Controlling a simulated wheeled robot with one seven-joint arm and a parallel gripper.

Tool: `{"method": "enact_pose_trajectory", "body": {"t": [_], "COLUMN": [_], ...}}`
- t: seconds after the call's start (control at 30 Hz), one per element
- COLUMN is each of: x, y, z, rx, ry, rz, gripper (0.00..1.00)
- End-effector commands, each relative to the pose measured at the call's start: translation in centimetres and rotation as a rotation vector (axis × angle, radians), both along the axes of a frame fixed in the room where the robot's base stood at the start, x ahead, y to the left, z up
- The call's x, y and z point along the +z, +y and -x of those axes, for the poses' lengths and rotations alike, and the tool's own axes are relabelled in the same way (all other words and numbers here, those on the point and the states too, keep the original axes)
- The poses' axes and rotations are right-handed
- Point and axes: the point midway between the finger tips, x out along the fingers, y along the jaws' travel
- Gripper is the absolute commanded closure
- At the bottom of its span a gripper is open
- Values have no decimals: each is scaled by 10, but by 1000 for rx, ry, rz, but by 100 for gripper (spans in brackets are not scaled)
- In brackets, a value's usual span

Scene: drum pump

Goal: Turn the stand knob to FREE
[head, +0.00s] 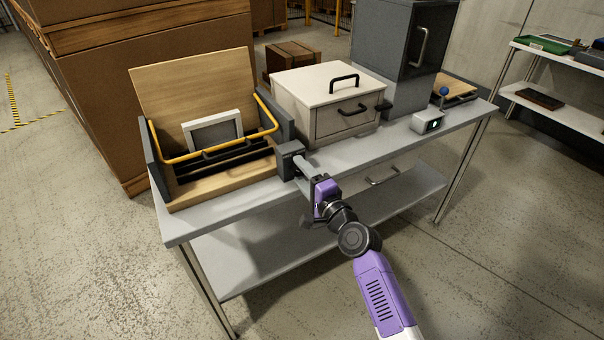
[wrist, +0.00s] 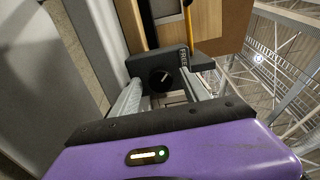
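The stand knob (wrist: 160,77) is a round black dial with a short pale pointer mark, on the front of a dark block in the wrist view. White lettering (wrist: 184,58) runs up beside it, too small to read surely. In the head view the dark block (head: 289,157) sits at the bench's front edge, right of the wooden stand (head: 228,188) with its yellow bar; my arm hides the knob there. My gripper (wrist: 161,84) is open, one finger to each side of the knob's line. I cannot tell whether the fingertips touch the block.
A grey bench (head: 345,150) carries everything. A small grey device (head: 428,122) with a green light sits farther right. The floor in front is clear.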

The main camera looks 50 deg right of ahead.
Motion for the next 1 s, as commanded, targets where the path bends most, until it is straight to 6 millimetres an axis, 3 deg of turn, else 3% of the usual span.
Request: {"method": "enact_pose_trajectory", "body": {"t": [0.27, 0.7, 1.0], "x": [0, -1, 1], "y": [2, 20, 22], "z": [8, 68, 75], "rx": [-1, 0, 0], "ry": [-1, 0, -1], "rz": [0, 0, -1], "gripper": [46, 46, 46]}}
